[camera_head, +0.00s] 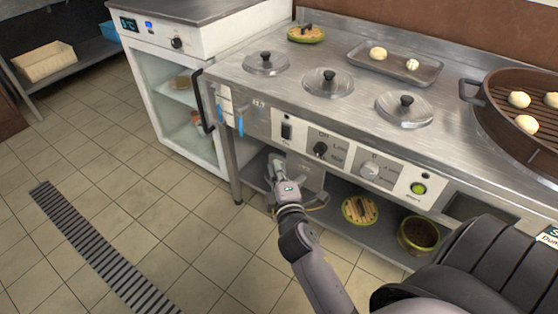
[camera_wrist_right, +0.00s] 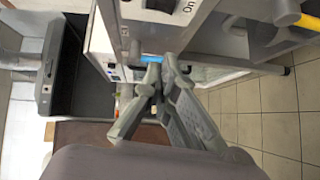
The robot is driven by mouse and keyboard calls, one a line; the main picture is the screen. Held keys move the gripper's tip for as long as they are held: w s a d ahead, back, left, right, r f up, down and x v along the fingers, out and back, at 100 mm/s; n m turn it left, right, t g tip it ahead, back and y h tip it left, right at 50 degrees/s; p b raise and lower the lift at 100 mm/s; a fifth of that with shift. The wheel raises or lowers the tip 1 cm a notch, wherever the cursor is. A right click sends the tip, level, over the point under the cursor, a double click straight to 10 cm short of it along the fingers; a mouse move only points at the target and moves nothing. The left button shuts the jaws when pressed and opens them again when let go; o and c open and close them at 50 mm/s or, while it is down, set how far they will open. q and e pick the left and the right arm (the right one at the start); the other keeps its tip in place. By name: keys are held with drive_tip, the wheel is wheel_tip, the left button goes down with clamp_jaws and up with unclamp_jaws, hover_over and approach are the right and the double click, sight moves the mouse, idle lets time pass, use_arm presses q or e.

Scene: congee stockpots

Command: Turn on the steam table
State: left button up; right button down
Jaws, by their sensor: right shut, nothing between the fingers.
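The steam table (camera_head: 250,90) is a steel counter with several round lidded wells and a front control panel. A black rocker switch (camera_head: 286,131) sits at the left of that panel. A dark knob (camera_head: 320,149), a silver knob (camera_head: 370,170) and a green button (camera_head: 418,188) lie to its right. My right gripper (camera_head: 277,160) is shut and empty, just below the rocker switch and apart from it as far as I can tell. In the wrist view its fingertips (camera_wrist_right: 163,68) are together, and the switch (camera_wrist_right: 162,5) with an "On" label shows at the top edge.
A white glass-door fridge (camera_head: 185,110) stands left of the counter. A lower shelf holds a bowl (camera_head: 419,234) and a green-rimmed dish (camera_head: 360,209). A bamboo steamer (camera_head: 510,125) sits at right. The floor at left is clear.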

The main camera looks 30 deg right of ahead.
use_arm(q)
drive_tip(key=shift+w+f+b, duration=0.15)
drive_tip(key=shift+f+b, duration=0.5)
use_arm(e)
drive_tip(key=w+d, duration=0.2)
drive_tip(key=w, duration=0.1)
drive_tip(key=w+d, duration=0.2)
drive_tip(key=w, duration=0.1)
drive_tip(key=w+d+f, duration=0.1)
drive_tip(key=w+d, duration=0.2)
drive_tip(key=shift+w+f, duration=0.1)
drive_tip(key=shift+w, duration=0.05)
drive_tip(key=shift+a, duration=0.1)
use_arm(q)
drive_tip(key=w+d+r+t+h+b, duration=0.1)
drive_tip(key=w+d+r+t+b, duration=0.1)
drive_tip(key=w+t, duration=0.3)
drive_tip(key=w+d+r, duration=0.1)
drive_tip(key=w, duration=0.3)
drive_tip(key=shift+r, duration=0.2)
use_arm(e)
drive_tip(key=f+v, duration=0.1)
drive_tip(key=v, duration=1)
drive_tip(key=shift+s+n+t, duration=0.3)
drive_tip(key=shift+s, duration=0.05)
drive_tip(key=shift+r, duration=0.1)
